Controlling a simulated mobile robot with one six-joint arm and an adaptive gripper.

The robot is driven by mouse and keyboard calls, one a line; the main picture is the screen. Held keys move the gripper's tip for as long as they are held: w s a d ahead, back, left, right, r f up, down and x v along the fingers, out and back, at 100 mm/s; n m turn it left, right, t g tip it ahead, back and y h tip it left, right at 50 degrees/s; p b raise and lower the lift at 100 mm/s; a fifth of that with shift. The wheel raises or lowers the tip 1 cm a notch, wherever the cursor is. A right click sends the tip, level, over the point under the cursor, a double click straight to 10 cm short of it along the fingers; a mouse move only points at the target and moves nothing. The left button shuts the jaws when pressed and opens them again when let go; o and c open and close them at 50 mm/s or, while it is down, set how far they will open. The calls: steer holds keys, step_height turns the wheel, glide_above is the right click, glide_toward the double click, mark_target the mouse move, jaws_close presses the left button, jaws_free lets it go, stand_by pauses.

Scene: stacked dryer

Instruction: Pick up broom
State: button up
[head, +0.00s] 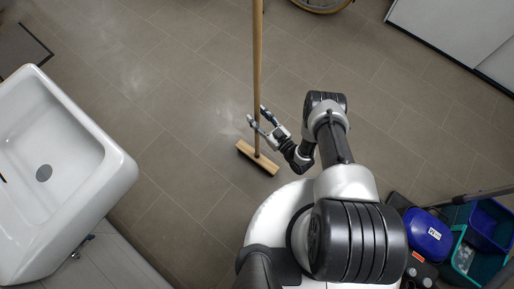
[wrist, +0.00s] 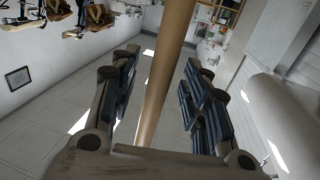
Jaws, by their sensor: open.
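The broom has a light wooden handle (head: 257,60) and a wooden head (head: 258,157) low down, near the middle of the head view. It looks upright. My gripper (head: 256,116) reaches to the handle from the right, with its fingers open around it. In the wrist view the handle (wrist: 168,75) runs between the two open fingers of my gripper (wrist: 162,85), with space visible on both sides. I cannot tell whether either finger touches it. The broom head is not in the wrist view.
A white sink (head: 70,160) stands at the left. A blue and teal cleaning bucket set (head: 470,240) is at the lower right. A white cabinet (head: 455,35) is at the upper right, and part of a wheel (head: 320,8) shows at the top. The tiled floor around the broom is clear.

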steer(key=shift+w+a, duration=0.3)
steer(key=shift+c, duration=0.3)
jaws_close()
steer(key=shift+r, duration=0.1)
